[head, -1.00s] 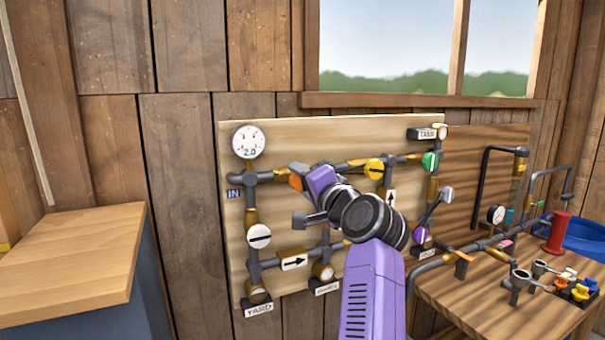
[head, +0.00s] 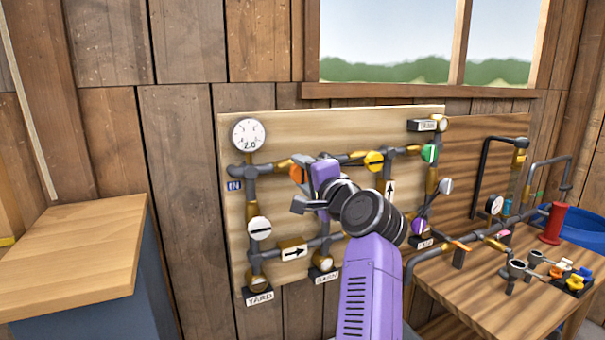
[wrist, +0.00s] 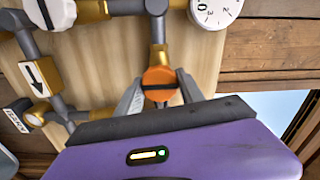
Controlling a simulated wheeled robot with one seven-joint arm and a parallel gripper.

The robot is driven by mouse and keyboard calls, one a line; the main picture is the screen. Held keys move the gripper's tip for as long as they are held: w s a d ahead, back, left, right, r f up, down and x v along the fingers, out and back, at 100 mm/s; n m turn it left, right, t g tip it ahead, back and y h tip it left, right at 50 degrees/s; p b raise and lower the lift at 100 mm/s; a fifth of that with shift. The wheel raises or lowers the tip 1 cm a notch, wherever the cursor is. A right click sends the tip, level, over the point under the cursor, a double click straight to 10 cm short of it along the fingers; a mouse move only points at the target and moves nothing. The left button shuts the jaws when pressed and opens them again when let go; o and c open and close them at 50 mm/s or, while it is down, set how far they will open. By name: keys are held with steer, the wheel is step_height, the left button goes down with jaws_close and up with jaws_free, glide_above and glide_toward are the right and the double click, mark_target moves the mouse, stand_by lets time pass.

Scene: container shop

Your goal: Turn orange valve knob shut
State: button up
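The orange valve knob (wrist: 159,76) is round with a dark slot line across its face, on the upper pipe of the wooden board. In the wrist view it lies between the two fingers of my gripper (wrist: 160,92), and the slot runs crosswise to the pipe above it. The fingers are apart, one on each side of the knob. I cannot tell whether they touch it. In the head view the orange knob (head: 296,174) is partly hidden by my gripper (head: 303,187), which reaches in from the lower right.
A dial gauge (head: 248,135) stands left of the knob. A white knob (head: 260,228), a yellow knob (head: 374,161) and a green knob (head: 429,153) sit on nearby pipes. An arrow plate (head: 293,251) is below. A workbench (head: 485,312) with fittings stands right, a wooden counter (head: 75,250) left.

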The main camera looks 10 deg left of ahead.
steer(key=o, duration=0.4)
steer(key=b+v, duration=0.2)
steer(key=v, duration=0.5)
steer(key=shift+s+d, duration=0.25)
steer(key=shift+s, duration=0.05)
